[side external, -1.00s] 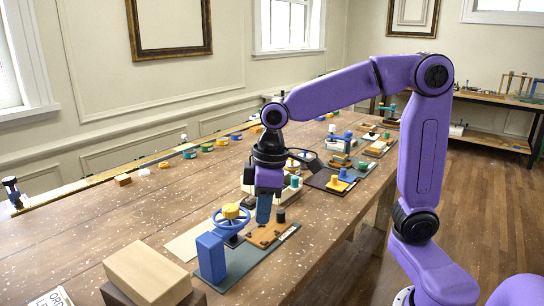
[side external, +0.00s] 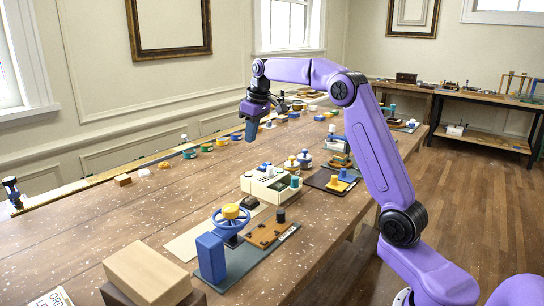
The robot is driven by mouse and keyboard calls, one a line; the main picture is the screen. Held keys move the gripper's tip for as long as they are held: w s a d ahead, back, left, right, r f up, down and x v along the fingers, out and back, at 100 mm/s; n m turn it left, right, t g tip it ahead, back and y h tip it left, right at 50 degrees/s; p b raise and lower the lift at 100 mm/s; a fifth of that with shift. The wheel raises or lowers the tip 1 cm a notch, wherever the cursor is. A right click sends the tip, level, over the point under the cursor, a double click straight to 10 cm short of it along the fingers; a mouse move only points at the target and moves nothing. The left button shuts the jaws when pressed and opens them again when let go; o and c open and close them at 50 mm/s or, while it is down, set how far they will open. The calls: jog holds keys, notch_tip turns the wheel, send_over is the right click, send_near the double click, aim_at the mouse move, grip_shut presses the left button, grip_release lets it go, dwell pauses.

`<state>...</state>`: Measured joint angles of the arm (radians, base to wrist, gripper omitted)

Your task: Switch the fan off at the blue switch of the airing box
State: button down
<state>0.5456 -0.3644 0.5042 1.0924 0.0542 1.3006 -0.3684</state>
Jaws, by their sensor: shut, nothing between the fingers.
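My gripper (side external: 250,131), with blue fingers, is shut and empty. It hangs in the air above the long wooden table, up and to the left of a cream box. This cream box (side external: 260,187) looks like the airing box and stands mid-table. Small blue parts (side external: 267,167) show on its top, and a teal knob (side external: 295,182) is at its right end. The blue switch is too small for me to tell its position, and I cannot tell whether the fan runs. My gripper touches nothing.
A blue handwheel with a yellow hub (side external: 231,218) stands nearer, beside a wooden block with a dark knob (side external: 268,232). A tan box (side external: 147,272) is at the near edge. A dark board with a yellow knob (side external: 333,183) lies to the right. The left table surface is mostly clear.

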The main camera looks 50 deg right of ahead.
jog(key=m, duration=0.2)
send_over(270, 163)
jog(key=s+a, duration=0.1)
jog(key=s, duration=0.3)
jog(key=shift+w+a+r+t+h, duration=0.1)
jog(key=shift+a+r+t+h, duration=0.1)
jog(key=shift+r+t+h, duration=0.15)
jog(key=shift+f, duration=0.15)
jog(key=x, duration=0.8)
jog(key=s+x, duration=0.1)
jog(key=x, duration=0.4)
jog(key=shift+d+f, duration=0.15)
jog(key=shift+d, duration=0.1)
jog(key=shift+f, duration=0.35)
jog(key=shift+d+f+y, duration=0.4)
jog(key=shift+f+y, duration=0.1)
jog(key=shift+y, duration=0.05)
jog(key=shift+a, duration=0.1)
jog(key=shift+r, duration=0.1)
